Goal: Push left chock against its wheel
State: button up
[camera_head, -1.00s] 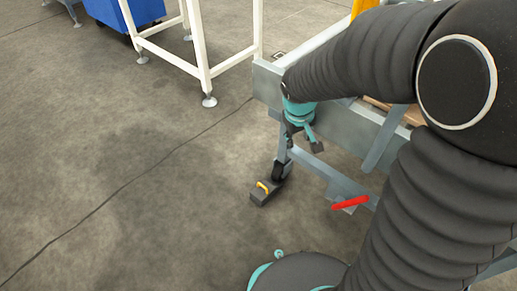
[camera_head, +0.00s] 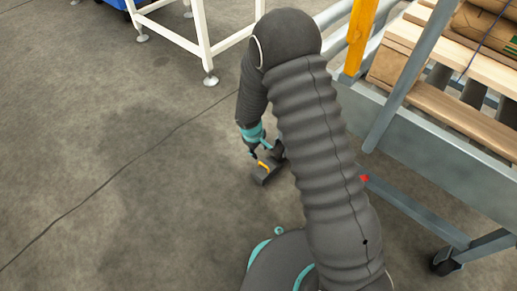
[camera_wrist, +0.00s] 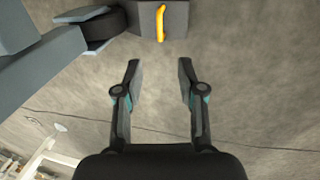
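The left chock (camera_head: 267,178) is a dark block with a yellow handle on top. It lies on the floor by the cart's left end, and the wrist view shows it at the top edge (camera_wrist: 178,20). The dark wheel (camera_wrist: 103,28) is just left of the chock in the wrist view; whether they touch is hard to tell. In the head view my arm hides most of that wheel. My gripper (camera_wrist: 158,66) is open and empty, its two fingers apart and pointing at the chock with bare floor between. In the head view it is low beside the chock.
The grey cart frame (camera_head: 415,135) carries a wooden pallet (camera_head: 440,105) with brown sacks, and has a yellow post (camera_head: 360,38). Another caster (camera_head: 444,262) stands at the lower right. A white-legged frame (camera_head: 204,45) stands at the back. The floor on the left is clear.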

aim_at(262, 164)
dwell(0.3)
jog(key=f+b, duration=0.1)
jog(key=f, duration=0.3)
jog(key=w+d+f+b, duration=0.1)
jog(key=f, duration=0.4)
jog(key=w+f+b, duration=0.1)
jog(key=f, duration=0.3)
jog(key=shift+d+f, duration=0.25)
jog(key=shift+d, duration=0.1)
grip_shut()
